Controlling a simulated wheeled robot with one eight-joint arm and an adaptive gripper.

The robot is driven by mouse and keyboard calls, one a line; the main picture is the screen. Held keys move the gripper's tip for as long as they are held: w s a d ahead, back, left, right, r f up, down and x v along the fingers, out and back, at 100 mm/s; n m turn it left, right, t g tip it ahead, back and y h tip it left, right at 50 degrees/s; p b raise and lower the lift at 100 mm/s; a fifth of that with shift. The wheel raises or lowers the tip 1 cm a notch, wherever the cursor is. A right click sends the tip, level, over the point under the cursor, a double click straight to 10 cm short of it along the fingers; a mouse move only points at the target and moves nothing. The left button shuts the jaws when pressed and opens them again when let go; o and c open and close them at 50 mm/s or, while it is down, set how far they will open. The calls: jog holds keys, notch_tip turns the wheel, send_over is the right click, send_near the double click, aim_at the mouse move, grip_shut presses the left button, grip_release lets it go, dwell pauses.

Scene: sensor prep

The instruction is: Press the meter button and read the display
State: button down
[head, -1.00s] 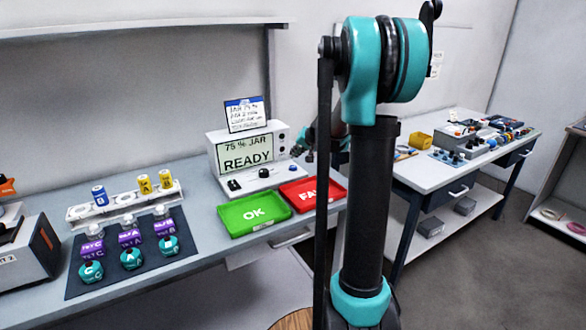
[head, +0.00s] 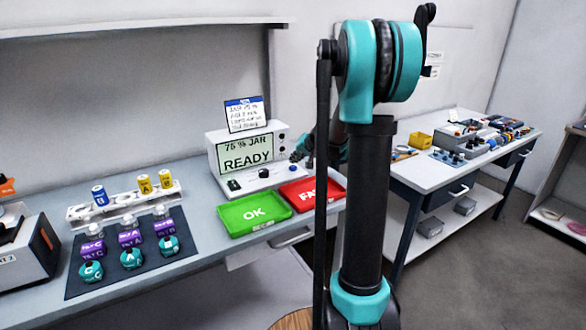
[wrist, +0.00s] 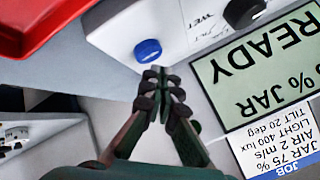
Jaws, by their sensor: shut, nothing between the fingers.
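The meter (head: 209,152) is a white box on the bench in the head view. Its display (head: 247,153) reads "75 % JAR" and "READY"; the same display (wrist: 225,72) is upside down in the wrist view. The blue round button (wrist: 147,50) is on the meter's panel; the button also shows small in the head view (head: 293,167). My gripper (wrist: 157,73) is shut and empty, its fingertips right beside the button in the picture. I cannot tell whether they touch it. In the head view my gripper (head: 297,157) is at the meter's right end.
A green OK tray (head: 228,230) and a red tray (head: 330,205) lie in front of the meter. A job card (head: 244,115) stands above the display. Labelled jars and bottles stand on a dark mat (head: 85,287) at left. A second bench (head: 425,170) is at right.

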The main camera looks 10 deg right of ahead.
aim_at(295, 168)
jog(key=shift+f, duration=0.15)
dwell(0.7)
jog(key=shift+f, duration=0.25)
jog(key=shift+f, duration=0.45)
dwell(0.7)
jog(key=shift+r, duration=0.1)
dwell(0.3)
jog(key=shift+r, duration=0.75)
jog(key=shift+r, duration=0.1)
jog(key=shift+r, duration=2.45)
